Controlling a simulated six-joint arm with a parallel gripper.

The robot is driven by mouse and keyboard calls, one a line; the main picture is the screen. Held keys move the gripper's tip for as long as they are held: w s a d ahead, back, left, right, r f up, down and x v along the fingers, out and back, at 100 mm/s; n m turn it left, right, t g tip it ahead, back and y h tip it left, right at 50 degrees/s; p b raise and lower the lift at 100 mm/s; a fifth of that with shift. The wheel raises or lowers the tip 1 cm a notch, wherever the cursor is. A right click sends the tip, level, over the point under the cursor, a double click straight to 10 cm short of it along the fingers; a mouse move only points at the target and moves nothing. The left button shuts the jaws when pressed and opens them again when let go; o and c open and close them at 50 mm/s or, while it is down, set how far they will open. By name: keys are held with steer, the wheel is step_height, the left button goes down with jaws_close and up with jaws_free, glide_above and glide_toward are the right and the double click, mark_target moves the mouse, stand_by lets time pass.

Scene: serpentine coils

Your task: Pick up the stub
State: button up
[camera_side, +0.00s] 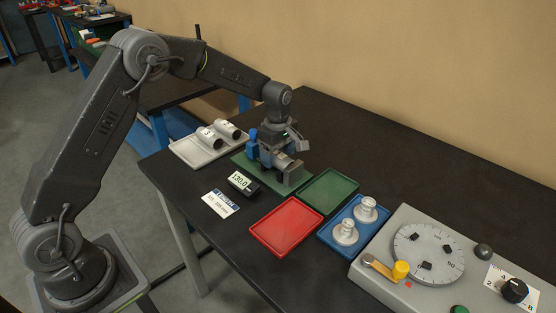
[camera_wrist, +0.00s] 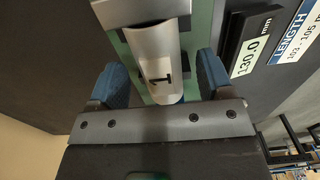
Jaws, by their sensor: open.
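The stub (camera_wrist: 155,55) is a pale metal cylinder marked "1". It lies in a measuring fixture with a green base (camera_side: 245,160), and a grey block of the fixture covers its far end in the wrist view. In the side view my gripper and the fixture partly hide it. My gripper (camera_wrist: 162,80) is open, with one blue-padded finger on each side of the stub. Gaps show between the pads and the stub in the wrist view. My gripper also shows over the fixture in the side view (camera_side: 284,150).
A display reading 130.0 mm (camera_side: 243,183) and a length card (camera_side: 221,203) lie in front. A grey tray (camera_side: 188,154) holds stubs 2 and 3. Red (camera_side: 287,227) and green (camera_side: 329,191) trays are empty. A blue tray (camera_side: 360,233) holds two metal pieces. A dial box (camera_side: 385,287) stands right.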

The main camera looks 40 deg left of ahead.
steer(key=shift+f, duration=0.5)
steer(key=c, duration=1.2)
steer(key=shift+o, duration=0.3)
steer(key=shift+c, duration=0.6)
